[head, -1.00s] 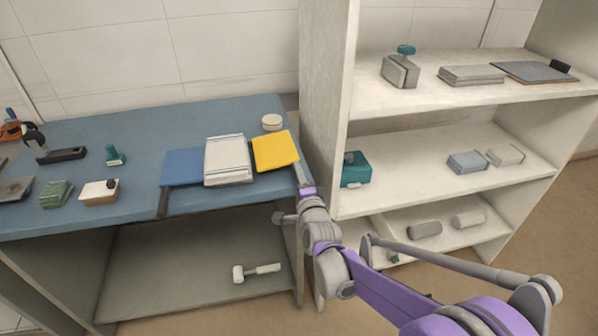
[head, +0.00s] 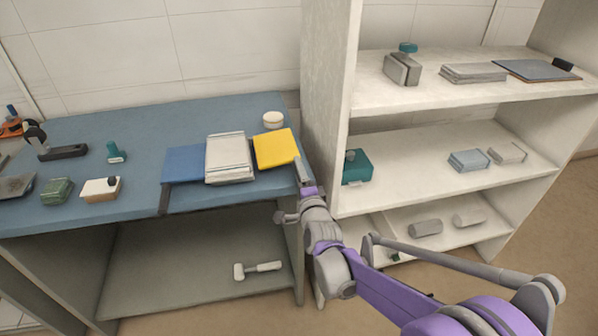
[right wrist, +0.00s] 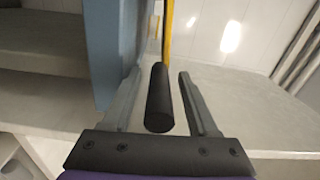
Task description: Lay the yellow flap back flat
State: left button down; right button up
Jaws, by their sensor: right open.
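The yellow flap (head: 276,148) is at the right end of the blue bench, beside a stack of pale sheets (head: 229,158). It looks raised at a slant. In the right wrist view the yellow flap (right wrist: 168,32) shows only as a narrow edge at the top. My right gripper (head: 301,168) is at the flap's right edge, by the bench end. In the right wrist view its fingers are open, with a black round bar (right wrist: 160,98) between them and gaps on both sides. Where the bar joins the flap is unclear. My left gripper is out of view.
A blue flap (head: 184,163) with a dark handle (head: 164,201) lies left of the sheets. A white round tub (head: 273,119) stands behind the yellow flap. The pale shelf unit's side wall (head: 323,90) rises close right of the bench. A hammer (head: 257,270) lies on the lower shelf.

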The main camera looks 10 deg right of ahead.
jog(key=s, duration=1)
jog(key=shift+s+d, duration=0.2)
jog(key=shift+s, duration=0.1)
